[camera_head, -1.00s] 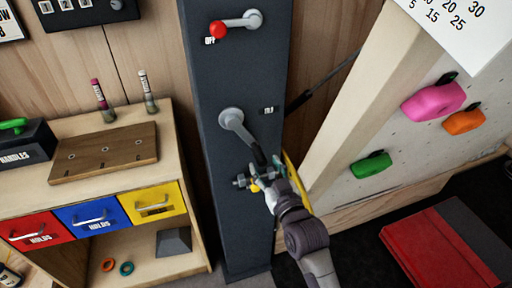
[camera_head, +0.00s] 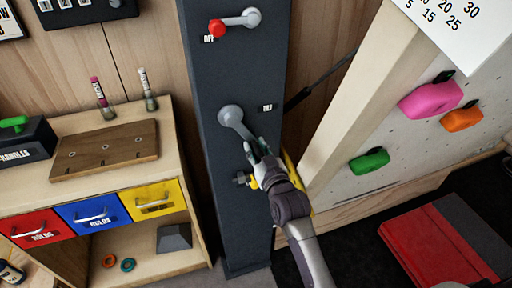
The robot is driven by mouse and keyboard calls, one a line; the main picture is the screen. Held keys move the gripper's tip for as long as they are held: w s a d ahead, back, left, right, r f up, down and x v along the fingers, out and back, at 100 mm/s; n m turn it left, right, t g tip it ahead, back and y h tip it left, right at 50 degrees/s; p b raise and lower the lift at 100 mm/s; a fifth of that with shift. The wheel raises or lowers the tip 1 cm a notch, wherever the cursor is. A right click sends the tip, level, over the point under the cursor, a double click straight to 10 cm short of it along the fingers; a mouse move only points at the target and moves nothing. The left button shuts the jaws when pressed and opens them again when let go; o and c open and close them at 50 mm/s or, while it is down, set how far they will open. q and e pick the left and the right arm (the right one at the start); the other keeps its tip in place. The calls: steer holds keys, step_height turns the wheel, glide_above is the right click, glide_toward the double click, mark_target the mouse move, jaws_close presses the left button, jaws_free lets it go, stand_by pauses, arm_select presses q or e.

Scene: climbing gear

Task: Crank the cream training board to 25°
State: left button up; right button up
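The cream training board (camera_head: 415,142) leans at the right with pink, orange and green holds on it. A white angle card (camera_head: 462,28) at top right shows numbers including 15, 20, 25 and 30; I see no pointer on it. The grey crank (camera_head: 231,116) is on the dark column (camera_head: 212,165), its arm slanting down to the right. My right gripper (camera_head: 259,151) is at the crank's lower end, with its fingers beside or around the handle. The fingers and wrist hide most of the handle, so I cannot tell whether they grip it. My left gripper is out of view.
A red-knobbed lever (camera_head: 217,28) by an OFF label is above the crank. A bolt-like fitting (camera_head: 241,179) is just left of my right wrist. A wooden cabinet (camera_head: 108,185) stands left; a red mat (camera_head: 435,246) lies at lower right.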

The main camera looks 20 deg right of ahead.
steer(key=shift+a+r, duration=0.1)
jaws_close()
steer(key=shift+w+d+r+n+p, duration=0.1)
steer(key=shift+d+r+n+p, duration=0.1)
steer(key=shift+r+n+p, duration=0.15)
